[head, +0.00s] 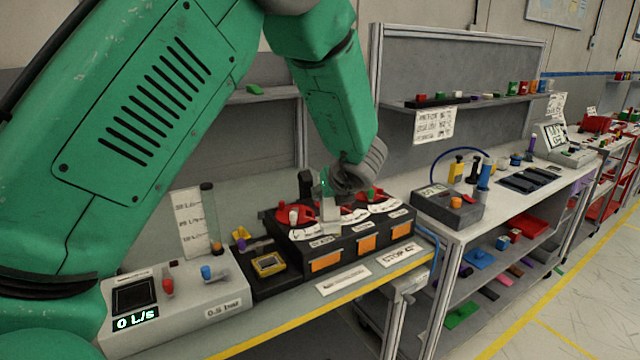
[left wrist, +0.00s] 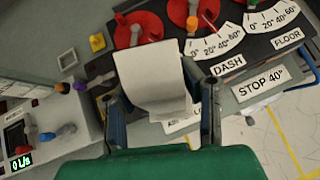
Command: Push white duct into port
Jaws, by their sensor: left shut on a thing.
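My left gripper (head: 328,200) hangs over the black dashboard module (head: 345,252), near its red dials. In the left wrist view the gripper (left wrist: 162,112) is shut on the white duct (left wrist: 152,78), a pale, wide, curved piece between its two fingers. The duct also shows as a small pale shape under the gripper in the head view (head: 329,211). It covers part of the module's left dial scale. I cannot make out the port or whether the duct touches it. My right gripper is in neither view.
A grey control box (head: 180,305) reading 0 L/s stands left of the module. Signs lie along the bench's front edge, one reading STOP 40° (left wrist: 261,84). A grey box with a red knob (head: 447,207) stands to the right. A shelf (head: 465,100) runs behind.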

